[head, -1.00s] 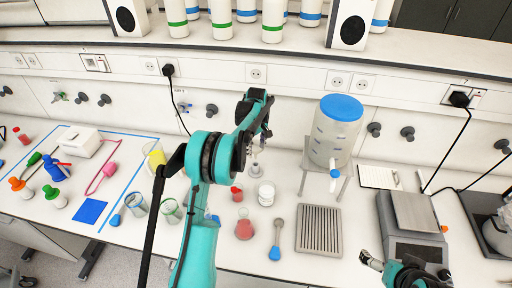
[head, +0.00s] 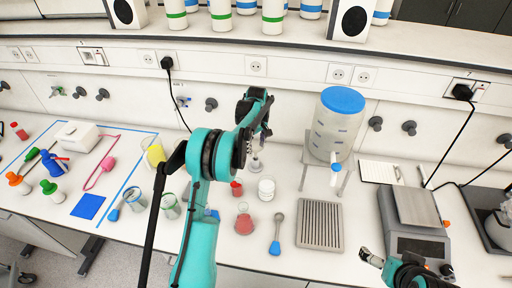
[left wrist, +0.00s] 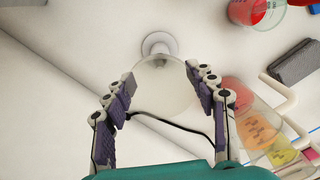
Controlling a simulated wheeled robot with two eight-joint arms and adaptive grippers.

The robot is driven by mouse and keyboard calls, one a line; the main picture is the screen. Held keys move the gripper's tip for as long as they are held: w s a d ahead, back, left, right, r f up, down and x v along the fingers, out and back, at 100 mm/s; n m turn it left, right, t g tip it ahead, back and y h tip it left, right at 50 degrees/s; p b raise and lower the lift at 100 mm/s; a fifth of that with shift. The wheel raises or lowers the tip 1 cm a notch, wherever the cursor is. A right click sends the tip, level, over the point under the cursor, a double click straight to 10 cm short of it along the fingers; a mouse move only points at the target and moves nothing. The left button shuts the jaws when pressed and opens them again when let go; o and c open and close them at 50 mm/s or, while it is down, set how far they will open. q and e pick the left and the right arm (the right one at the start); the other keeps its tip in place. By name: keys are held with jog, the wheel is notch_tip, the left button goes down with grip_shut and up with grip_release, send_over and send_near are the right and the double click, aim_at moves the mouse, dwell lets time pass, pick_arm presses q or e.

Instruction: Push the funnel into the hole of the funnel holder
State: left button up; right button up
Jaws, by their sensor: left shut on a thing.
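My left gripper (head: 262,140) is at the middle of the bench near the back wall, pointing down. In the left wrist view its two fingers (left wrist: 160,92) are shut on the rim of a pale, translucent round funnel (left wrist: 165,88). A small white round piece (left wrist: 158,43), which looks like part of the funnel holder, shows just beyond the funnel. In the head view a whitish shape (head: 256,165) shows below the gripper; funnel and holder cannot be told apart there. The funnel's spout and the hole are hidden. My right gripper (head: 370,256) is at the lower right, away from them.
A red bottle (head: 236,188), a white jar (head: 266,188) and a flask of red liquid (head: 243,222) stand close in front. A large clear tank (head: 335,130) on a stand is to the right. Beakers (head: 170,205) stand left; a ribbed tray (head: 319,226) lies right.

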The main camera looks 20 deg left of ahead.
aim_at(256, 153)
pick_arm(q)
jog(key=shift+f+b, duration=1.55)
jog(key=shift+f, duration=0.5)
dwell(0.5)
jog(key=o, duration=1.1)
jog(key=shift+c, duration=0.2)
